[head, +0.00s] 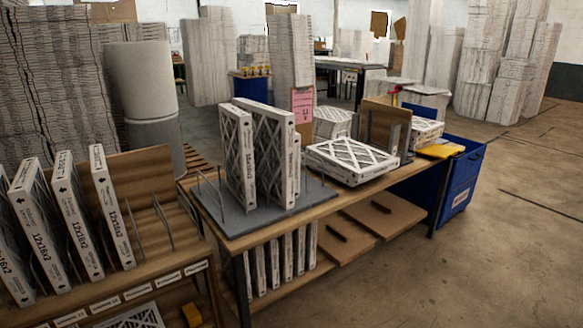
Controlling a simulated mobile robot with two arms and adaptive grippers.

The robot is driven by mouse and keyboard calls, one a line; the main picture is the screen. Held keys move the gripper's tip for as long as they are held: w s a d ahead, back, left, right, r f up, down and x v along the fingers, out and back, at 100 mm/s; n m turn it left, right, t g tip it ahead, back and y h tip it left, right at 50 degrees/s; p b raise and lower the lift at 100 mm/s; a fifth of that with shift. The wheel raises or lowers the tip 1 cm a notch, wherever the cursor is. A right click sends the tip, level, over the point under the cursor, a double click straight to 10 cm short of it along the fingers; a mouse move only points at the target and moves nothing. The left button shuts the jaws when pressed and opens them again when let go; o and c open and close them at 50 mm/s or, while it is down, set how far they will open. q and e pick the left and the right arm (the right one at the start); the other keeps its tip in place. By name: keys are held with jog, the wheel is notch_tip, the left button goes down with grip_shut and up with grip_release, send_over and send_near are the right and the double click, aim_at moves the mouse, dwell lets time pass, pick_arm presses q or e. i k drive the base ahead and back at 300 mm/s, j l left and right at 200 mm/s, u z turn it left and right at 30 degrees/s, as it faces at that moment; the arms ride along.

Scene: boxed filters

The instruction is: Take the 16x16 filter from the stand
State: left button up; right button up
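I cannot tell which filter is the 16x16. Neither gripper is in view.
A filter (352,162) lies flat on the table (325,207), right of the stand. A blue bin (461,180) stands at the table's right end. More filters (283,262) stand on the shelf below. Open floor (480,260) lies front right. Stacked filters line the back.

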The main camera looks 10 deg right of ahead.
aim_at(273, 129)
jog(key=u, duration=0.5)
jog(key=i+l+u, duration=0.1)
jog(key=l+u, duration=0.25)
jog(key=i+l+u, duration=0.1)
jog(key=l+u, duration=0.6)
jog(key=i+j, duration=0.05)
